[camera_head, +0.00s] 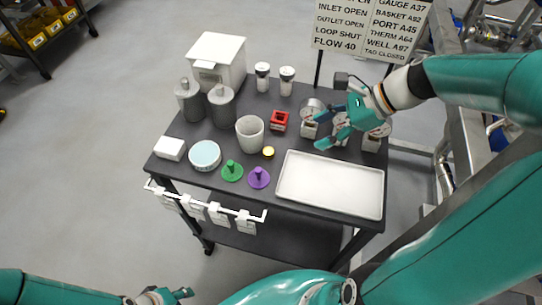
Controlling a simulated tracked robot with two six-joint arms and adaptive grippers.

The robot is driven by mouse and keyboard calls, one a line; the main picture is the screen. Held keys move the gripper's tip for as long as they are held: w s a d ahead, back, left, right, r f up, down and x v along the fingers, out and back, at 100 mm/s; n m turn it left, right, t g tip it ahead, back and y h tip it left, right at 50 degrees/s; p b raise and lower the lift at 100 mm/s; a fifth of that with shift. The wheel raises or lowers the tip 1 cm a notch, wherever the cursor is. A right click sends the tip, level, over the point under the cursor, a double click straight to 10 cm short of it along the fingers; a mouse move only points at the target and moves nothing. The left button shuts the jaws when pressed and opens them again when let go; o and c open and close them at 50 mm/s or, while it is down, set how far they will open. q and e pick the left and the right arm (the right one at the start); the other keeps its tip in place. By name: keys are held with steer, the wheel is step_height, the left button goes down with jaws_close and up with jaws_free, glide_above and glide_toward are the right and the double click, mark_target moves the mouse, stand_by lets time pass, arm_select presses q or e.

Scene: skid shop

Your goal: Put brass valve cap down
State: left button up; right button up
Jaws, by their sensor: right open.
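The brass valve cap (268,152) is a small, round, yellow-gold piece. It sits on the dark cart top (290,103), just in front of and right of the off-white cup (250,133). My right gripper (326,138) is over the right part of the cart, right of the cap and apart from it. Its fingers are open with nothing seen between them, and it partly hides the gauges behind. My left gripper (168,297) is low at the bottom edge, away from the cart; its fingers are too small to read.
A white tray (330,207) lies at the front right. Green (232,171) and purple (258,178) knobbed discs, a pale blue-topped dish (204,155) and a red block (279,121) are near the cap. Grey bottles (221,106) and a white box (217,58) stand behind. Gauges (312,112) stand at right.

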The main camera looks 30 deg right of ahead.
steer(key=m, duration=0.2)
steer(key=m+t+b, duration=0.1)
steer(key=b, duration=0.1)
glide_toward(270, 151)
steer(key=x, duration=0.3)
steer(key=shift+w+f, duration=0.1)
steer(key=shift+f, duration=0.05)
steer(key=shift+b+x, duration=0.4)
steer(key=shift+x, duration=2.25)
steer(key=c, duration=0.9)
